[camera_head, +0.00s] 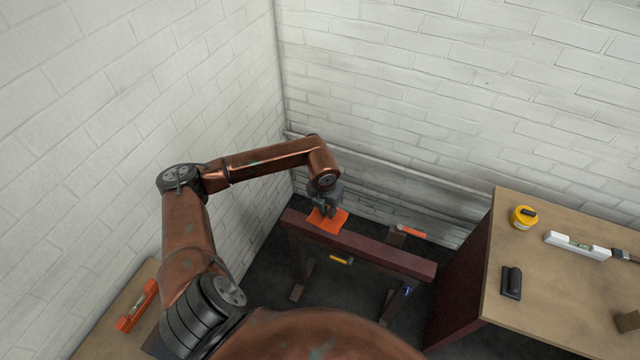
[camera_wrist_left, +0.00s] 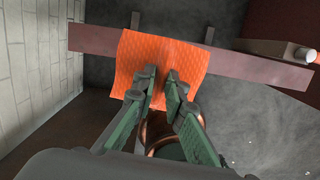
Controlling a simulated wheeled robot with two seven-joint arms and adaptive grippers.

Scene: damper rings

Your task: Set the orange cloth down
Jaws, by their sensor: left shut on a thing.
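The orange cloth (camera_head: 327,222) is at the left end of a dark red beam, under my left gripper (camera_head: 328,210). I cannot tell whether the cloth's underside fully rests on the beam. My right gripper is not in view.
The dark red beam (camera_head: 385,255) stands on legs near the back wall. A wooden table (camera_head: 560,290) at the right holds a yellow tape (camera_head: 523,216), a white level (camera_head: 577,246) and a black item (camera_head: 511,282). An orange level (camera_head: 137,305) lies on a bench at lower left.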

